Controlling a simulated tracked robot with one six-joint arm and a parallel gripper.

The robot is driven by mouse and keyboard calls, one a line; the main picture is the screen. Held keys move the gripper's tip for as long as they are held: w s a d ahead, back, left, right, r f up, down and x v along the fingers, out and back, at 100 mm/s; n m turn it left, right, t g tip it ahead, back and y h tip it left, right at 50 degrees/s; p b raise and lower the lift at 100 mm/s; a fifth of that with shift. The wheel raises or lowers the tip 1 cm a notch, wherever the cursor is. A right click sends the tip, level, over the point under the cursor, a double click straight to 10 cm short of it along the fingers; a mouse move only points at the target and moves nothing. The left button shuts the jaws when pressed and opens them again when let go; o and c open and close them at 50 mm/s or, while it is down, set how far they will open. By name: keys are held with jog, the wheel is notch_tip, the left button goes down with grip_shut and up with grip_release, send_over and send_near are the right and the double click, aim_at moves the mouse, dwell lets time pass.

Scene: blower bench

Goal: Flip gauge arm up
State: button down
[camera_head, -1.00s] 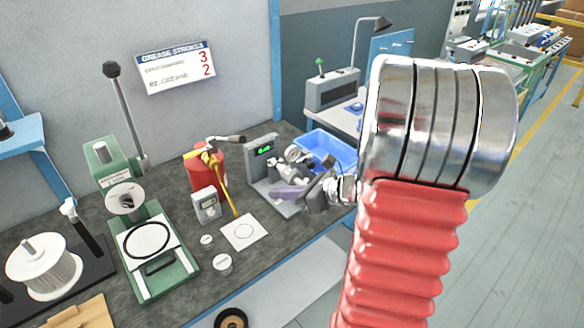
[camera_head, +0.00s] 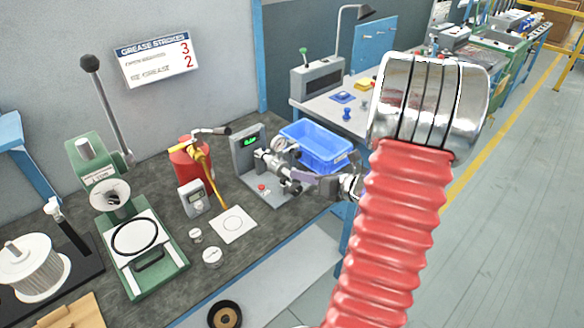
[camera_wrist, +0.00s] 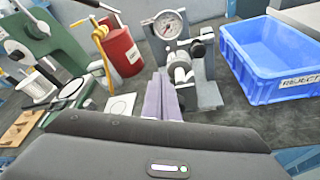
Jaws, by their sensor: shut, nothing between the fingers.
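A grey test fixture (camera_head: 245,160) with a green display stands on the bench. A round dial gauge (camera_head: 279,145) is on it, and the dial (camera_wrist: 168,25) faces me at the fixture's upper left in the wrist view. A metal cylindrical holder (camera_wrist: 180,67) with dark knobs is beside and below the dial. Which part is the gauge arm, and how it is tilted, I cannot tell clearly. My gripper (camera_head: 296,180) has purple fingers, shut and empty, just right of the fixture. The fingers (camera_wrist: 160,90) point toward the fixture's base in the wrist view; contact cannot be told.
A blue reject bin (camera_head: 318,148) stands close behind and right of the fixture. A red grease canister (camera_head: 190,165) with a yellow hose, a small grey meter (camera_head: 194,198) and a white card (camera_head: 233,225) lie left. A green press (camera_head: 135,235) stands further left.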

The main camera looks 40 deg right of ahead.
aim_at(280, 158)
jog(key=w, duration=0.9)
jog(key=shift+a+f, duration=0.1)
jog(key=shift+a, duration=0.1)
jog(key=shift+d+r, duration=0.25)
jog(key=shift+r, duration=0.25)
jog(key=shift+w+a+r, duration=0.1)
jog(key=shift+a, duration=0.05)
